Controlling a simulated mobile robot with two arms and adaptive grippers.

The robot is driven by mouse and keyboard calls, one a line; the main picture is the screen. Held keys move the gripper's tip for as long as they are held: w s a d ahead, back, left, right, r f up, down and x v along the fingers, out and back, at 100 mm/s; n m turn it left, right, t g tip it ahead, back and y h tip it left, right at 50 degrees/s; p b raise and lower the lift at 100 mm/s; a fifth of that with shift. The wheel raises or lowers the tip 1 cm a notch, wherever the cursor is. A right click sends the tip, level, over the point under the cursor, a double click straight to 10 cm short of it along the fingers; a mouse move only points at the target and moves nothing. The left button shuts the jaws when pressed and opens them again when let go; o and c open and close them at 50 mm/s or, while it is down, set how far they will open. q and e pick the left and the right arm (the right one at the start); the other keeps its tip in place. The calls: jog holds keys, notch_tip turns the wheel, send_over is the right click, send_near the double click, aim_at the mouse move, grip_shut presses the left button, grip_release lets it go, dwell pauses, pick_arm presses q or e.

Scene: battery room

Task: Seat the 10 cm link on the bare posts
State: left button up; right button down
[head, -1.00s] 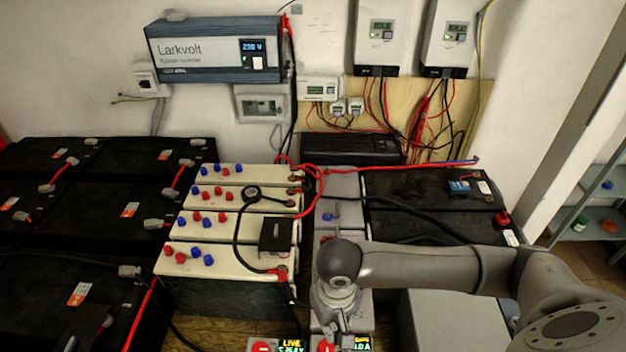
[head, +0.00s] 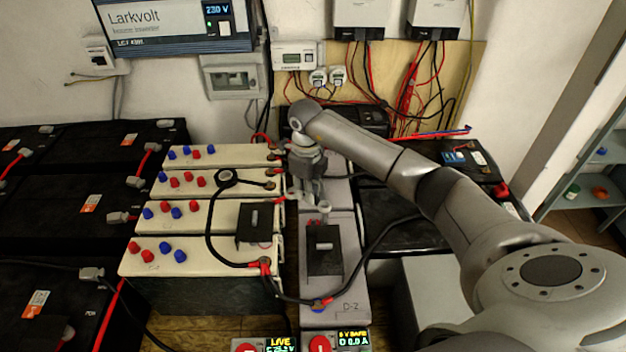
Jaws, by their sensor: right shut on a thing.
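My right gripper (head: 311,208) is over the row of grey batteries, pointing down. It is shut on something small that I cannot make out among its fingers. A black block with a light handle (head: 324,262) sits on the front grey battery (head: 345,288), just in front of the gripper. A similar black block (head: 254,225) sits on the cream batteries (head: 195,217) to the left. The 10 cm link and the bare posts cannot be told apart clearly at this size; the gripper and my arm hide part of the grey row. My left gripper is out of view.
Another black cable loops over the cream batteries. Red and blue caps stand on them. Two small displays (head: 353,340) are at the front. Dark batteries fill the left.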

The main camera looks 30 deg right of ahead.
jog(key=w+d+m+b, duration=0.2)
jog(key=w+d+m, duration=0.25)
jog(key=m, duration=0.75)
pick_arm(q)
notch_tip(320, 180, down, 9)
jog(key=b, duration=0.6)
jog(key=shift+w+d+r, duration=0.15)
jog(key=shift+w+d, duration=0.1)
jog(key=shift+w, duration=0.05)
pick_arm(e)
notch_tip(320, 180, down, 8)
jog(key=shift+s+f, duration=0.15)
jog(key=shift+f, duration=0.05)
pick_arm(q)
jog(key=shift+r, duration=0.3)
pick_arm(e)
jog(key=shift+r, duration=0.1)
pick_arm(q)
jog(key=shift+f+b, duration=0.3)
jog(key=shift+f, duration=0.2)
pick_arm(e)
jog(key=shift+f, duration=0.85)
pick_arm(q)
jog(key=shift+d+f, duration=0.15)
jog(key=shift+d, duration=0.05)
pick_arm(e)
jog(key=shift+d+f, duration=0.1)
jog(key=shift+f, duration=0.3)
dwell(0.4)
